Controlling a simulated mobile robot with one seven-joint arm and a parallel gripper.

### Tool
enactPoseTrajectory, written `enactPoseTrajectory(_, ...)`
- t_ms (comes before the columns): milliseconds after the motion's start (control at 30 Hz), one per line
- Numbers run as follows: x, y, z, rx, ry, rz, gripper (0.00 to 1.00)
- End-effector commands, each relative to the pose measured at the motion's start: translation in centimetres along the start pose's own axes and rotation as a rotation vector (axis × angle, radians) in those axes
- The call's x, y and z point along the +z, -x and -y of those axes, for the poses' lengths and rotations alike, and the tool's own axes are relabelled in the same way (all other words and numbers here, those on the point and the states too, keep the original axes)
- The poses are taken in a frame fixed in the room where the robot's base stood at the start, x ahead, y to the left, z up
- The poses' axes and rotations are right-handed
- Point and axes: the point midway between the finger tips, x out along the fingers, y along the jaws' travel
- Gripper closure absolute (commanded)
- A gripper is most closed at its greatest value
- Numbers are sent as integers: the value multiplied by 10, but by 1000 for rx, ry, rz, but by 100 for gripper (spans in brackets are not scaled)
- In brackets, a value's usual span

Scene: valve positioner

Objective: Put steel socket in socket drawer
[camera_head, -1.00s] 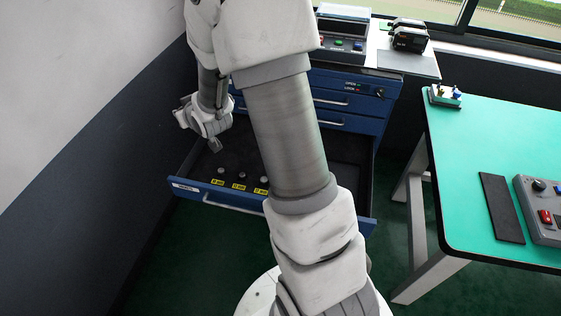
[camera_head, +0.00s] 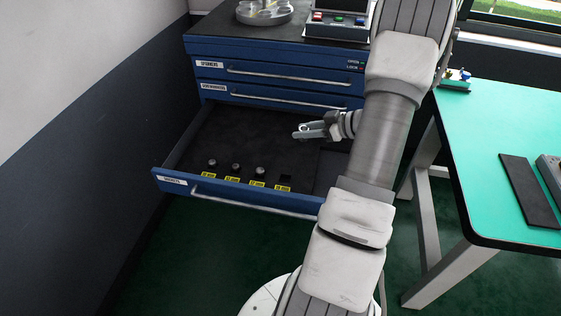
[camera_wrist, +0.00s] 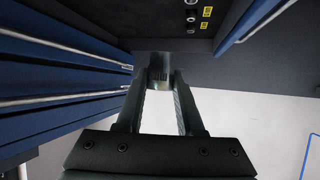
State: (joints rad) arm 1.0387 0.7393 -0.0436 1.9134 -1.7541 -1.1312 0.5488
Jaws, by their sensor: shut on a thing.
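The socket drawer (camera_head: 175,181) is the open bottom drawer of a blue cabinet. Three sockets stand in a row near its front, each behind a yellow label; a dark empty spot (camera_head: 285,178) sits at the right end behind a fourth label (camera_head: 283,188). My gripper (camera_head: 304,132) is above the drawer's right-hand part, pointing left. In the wrist view my gripper (camera_wrist: 159,85) is shut on the steel socket (camera_wrist: 158,68), a small grey cylinder between the fingertips. In the head view the socket is too small to make out clearly.
Two closed drawers with long handles (camera_head: 290,75) are above the open one. A green-topped table (camera_head: 500,150) stands at the right, with a dark mat (camera_head: 528,190) on it. A wall (camera_head: 90,120) is at the left. A round metal tray (camera_head: 264,12) sits on the cabinet.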

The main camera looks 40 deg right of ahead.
Motion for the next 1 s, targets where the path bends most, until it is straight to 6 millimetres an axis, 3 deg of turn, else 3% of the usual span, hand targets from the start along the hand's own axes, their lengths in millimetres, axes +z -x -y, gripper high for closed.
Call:
enactPoseTrajectory(33,24,10,0,-9,2,-1,100)
enactPoseTrajectory(133,49,28,5,-35,18,-1,100)
enactPoseTrajectory(267,66,41,10,-54,32,-1,100)
enactPoseTrajectory(367,72,37,13,-61,35,-2,100)
enactPoseTrajectory(800,79,-68,31,-63,36,-1,100)
enactPoseTrajectory(1000,78,-89,34,-61,37,1,100)
